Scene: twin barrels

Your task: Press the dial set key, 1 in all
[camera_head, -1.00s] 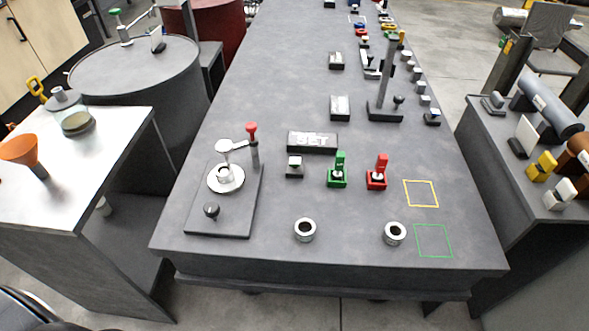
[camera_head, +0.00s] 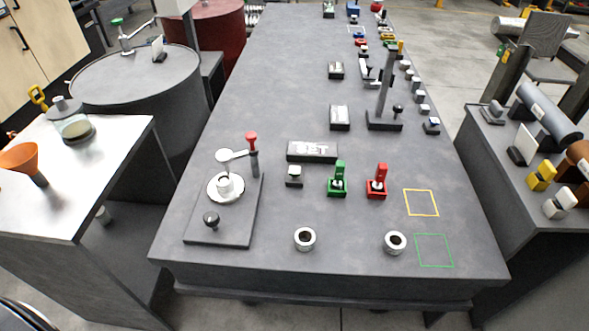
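A dark block (camera_head: 312,152) with pale raised lettering, which seems to end in "ET", lies on the long grey table. Just in front of it is a small pale-topped key on a dark base (camera_head: 294,175). It looks like the dial set key, but its marking is too small to read. To its left, a grey plate (camera_head: 235,232) carries a round white dish (camera_head: 225,187), a swing arm with a red knob (camera_head: 251,140) and a black knob (camera_head: 211,220). Neither gripper shows in the head view, and nothing touches the key.
A green switch-like piece (camera_head: 338,182) and a red one (camera_head: 377,184) stand to the key's right. Two metal rings (camera_head: 304,239) (camera_head: 395,243) sit near the front edge. Yellow (camera_head: 421,203) and green (camera_head: 434,251) outlines mark the right. A barrel (camera_head: 140,78) stands at left.

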